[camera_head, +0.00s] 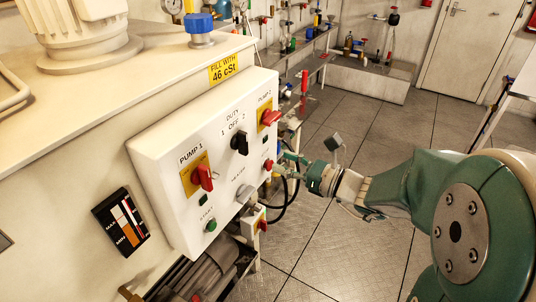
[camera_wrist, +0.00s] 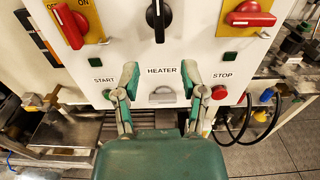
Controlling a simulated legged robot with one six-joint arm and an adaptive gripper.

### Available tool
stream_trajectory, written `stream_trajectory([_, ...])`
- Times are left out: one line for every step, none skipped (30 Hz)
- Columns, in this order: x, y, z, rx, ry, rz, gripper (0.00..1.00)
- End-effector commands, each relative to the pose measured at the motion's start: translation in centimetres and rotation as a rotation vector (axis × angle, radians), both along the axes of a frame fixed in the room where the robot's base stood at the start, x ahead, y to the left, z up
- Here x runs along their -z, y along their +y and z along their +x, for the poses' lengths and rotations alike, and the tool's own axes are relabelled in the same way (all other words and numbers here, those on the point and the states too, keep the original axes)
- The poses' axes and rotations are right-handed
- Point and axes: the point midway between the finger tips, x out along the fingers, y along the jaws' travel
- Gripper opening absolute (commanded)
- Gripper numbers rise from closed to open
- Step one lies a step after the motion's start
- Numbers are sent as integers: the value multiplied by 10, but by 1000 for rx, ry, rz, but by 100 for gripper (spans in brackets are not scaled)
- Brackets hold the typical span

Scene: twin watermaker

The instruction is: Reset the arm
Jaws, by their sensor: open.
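My gripper (camera_head: 287,160) is at the end of my green arm, which reaches in from the right beside the white control panel (camera_head: 150,150). In the wrist view my gripper (camera_wrist: 160,72) is open, with nothing between its two fingers. The fingers frame the HEATER label and the grey heater knob (camera_wrist: 162,95). I cannot tell whether the fingertips touch the panel.
The panel also has a red pump 1 switch (camera_head: 203,177), a black duty switch (camera_head: 240,144) and a red pump 2 switch (camera_head: 270,117). Black hoses (camera_head: 290,200) hang beside the panel. The tiled floor (camera_head: 335,245) is open. A door (camera_head: 468,50) stands at the back.

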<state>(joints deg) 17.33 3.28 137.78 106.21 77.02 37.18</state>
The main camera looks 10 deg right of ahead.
Motion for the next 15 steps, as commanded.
stream_trajectory([0, -4, -3, 2, 0, 0, 54])
stream_trajectory([0, -5, -4, 2, 0, 0, 54])
stream_trajectory([0, -6, -5, 1, -1, 1, 54])
stream_trajectory([0, -6, -5, 0, -1, 1, 54])
stream_trajectory([0, -7, -6, 0, -1, 1, 54])
stream_trajectory([0, -7, -6, -1, -1, 1, 54])
stream_trajectory([0, -6, -6, -1, -1, 1, 54])
stream_trajectory([0, -6, -6, -1, -1, 1, 54])
stream_trajectory([0, -6, -6, -1, -1, 1, 54])
stream_trajectory([0, -6, -6, -1, -1, 1, 54])
stream_trajectory([0, -6, -6, -1, -1, 1, 54])
stream_trajectory([0, -6, -6, -1, -1, 1, 54])
stream_trajectory([0, -6, -6, -1, 0, 0, 54])
stream_trajectory([0, -6, -5, -1, 0, 0, 54])
stream_trajectory([0, -6, -5, -1, 0, 0, 54])
